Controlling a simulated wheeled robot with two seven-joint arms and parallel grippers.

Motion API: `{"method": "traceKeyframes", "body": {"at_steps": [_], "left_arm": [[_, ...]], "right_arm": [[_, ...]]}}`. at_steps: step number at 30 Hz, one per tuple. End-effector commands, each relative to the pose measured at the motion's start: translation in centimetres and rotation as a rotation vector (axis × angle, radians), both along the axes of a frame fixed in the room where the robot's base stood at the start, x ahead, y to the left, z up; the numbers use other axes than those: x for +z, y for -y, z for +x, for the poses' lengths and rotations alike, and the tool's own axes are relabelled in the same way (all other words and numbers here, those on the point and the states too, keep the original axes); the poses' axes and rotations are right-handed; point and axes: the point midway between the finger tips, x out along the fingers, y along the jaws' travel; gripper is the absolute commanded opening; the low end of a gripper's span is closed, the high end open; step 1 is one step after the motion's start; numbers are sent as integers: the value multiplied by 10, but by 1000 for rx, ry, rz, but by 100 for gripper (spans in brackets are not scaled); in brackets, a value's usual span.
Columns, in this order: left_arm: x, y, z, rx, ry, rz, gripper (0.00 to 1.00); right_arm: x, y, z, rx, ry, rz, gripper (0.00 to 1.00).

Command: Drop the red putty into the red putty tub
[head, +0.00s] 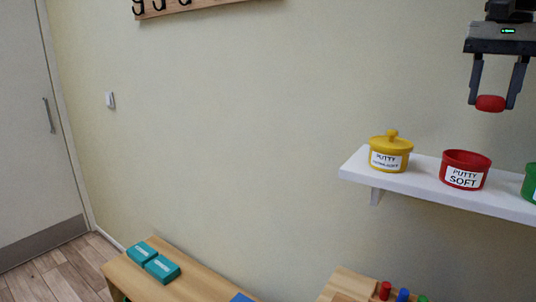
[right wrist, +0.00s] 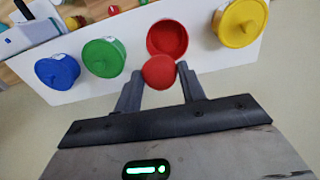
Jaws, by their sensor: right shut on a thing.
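The red putty (head: 490,103) is a small red lump held between the fingertips of my right gripper (head: 492,101). It also shows in the right wrist view (right wrist: 159,72), between the two fingers. The red putty tub (head: 465,170) is open, without a lid, and its label reads "PUTTY SOFT". It stands on the white shelf, below and a little left of my right gripper in the head view. In the right wrist view, the tub's open mouth (right wrist: 167,38) lies just beyond the putty. My left gripper is not in view.
The white shelf (head: 420,184) also bears a lidded yellow tub (head: 390,153) left of the red one and a green tub (head: 530,184) to its right. A lidded blue tub (right wrist: 58,71) shows in the right wrist view. Teal blocks (head: 161,268) lie on a wooden bench below.

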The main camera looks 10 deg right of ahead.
Motion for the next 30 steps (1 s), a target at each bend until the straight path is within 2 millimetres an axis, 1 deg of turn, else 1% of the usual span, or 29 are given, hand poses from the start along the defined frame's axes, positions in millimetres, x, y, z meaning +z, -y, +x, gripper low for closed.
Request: {"method": "traceKeyframes", "body": {"at_steps": [3,7,10,12,19,24,30], "left_arm": [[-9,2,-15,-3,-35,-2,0],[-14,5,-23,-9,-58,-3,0],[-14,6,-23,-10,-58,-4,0],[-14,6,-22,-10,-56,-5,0],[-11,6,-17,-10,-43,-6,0],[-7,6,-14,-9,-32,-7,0],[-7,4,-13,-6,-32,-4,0]], "right_arm": [[-8,0,0,2,-10,7,17],[-16,0,0,5,-11,9,17],[-20,0,0,3,1,4,17],[-30,0,0,4,-4,4,17],[-52,0,0,3,-3,1,17],[-59,0,0,0,1,-1,17],[-59,0,0,-1,2,-2,17]]}}
